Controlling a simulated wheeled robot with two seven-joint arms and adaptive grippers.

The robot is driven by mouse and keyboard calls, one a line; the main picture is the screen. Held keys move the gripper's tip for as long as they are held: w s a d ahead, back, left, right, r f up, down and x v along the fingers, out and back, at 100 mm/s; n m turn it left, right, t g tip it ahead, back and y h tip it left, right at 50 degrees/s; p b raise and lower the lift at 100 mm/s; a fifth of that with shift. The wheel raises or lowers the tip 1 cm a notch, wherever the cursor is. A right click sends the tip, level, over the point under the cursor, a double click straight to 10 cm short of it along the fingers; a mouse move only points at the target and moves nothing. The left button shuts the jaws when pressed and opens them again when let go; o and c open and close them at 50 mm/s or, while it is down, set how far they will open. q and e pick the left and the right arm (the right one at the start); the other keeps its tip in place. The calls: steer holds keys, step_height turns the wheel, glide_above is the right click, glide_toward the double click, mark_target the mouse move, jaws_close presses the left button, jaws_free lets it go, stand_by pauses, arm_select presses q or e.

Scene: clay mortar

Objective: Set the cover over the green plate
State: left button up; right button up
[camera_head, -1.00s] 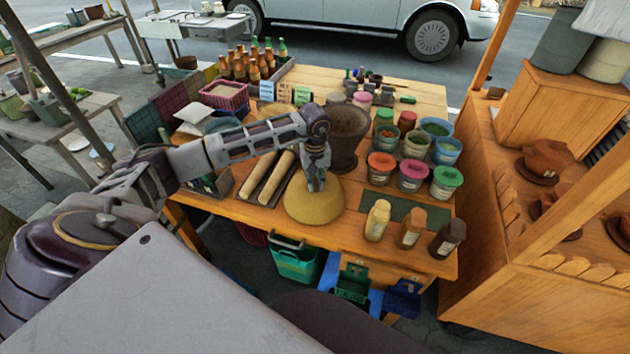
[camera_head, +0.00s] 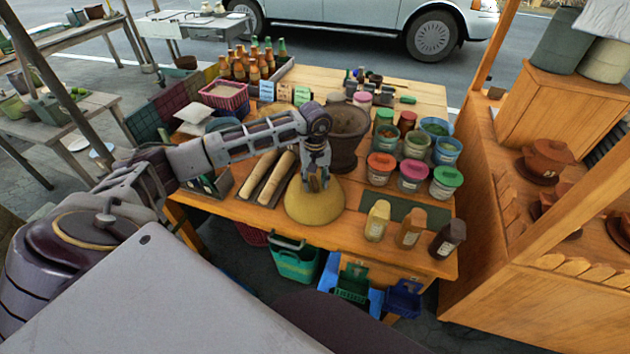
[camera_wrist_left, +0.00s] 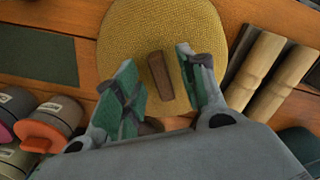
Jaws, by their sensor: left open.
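The cover (camera_head: 315,207) is a yellow woven dome on the wooden table, near its front edge. In the left wrist view the cover (camera_wrist_left: 165,30) shows a brown bar handle (camera_wrist_left: 161,75) on top. My left gripper (camera_head: 314,184) points down at the top of the cover. In the left wrist view my left gripper (camera_wrist_left: 165,85) is open, with a finger on each side of the handle; I cannot tell whether they touch it. My right gripper is not in view.
Two wooden rollers (camera_head: 268,178) lie left of the cover and a dark mortar (camera_head: 346,135) stands behind it. Lidded jars (camera_head: 412,175) and bottles (camera_head: 410,228) stand to the right, around a flat dark green mat (camera_head: 402,210).

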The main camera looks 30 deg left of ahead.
arm_select(q)
step_height(320, 180, up, 12)
steer(key=shift+f, duration=0.25)
stand_by(0.4)
stand_by(0.4)
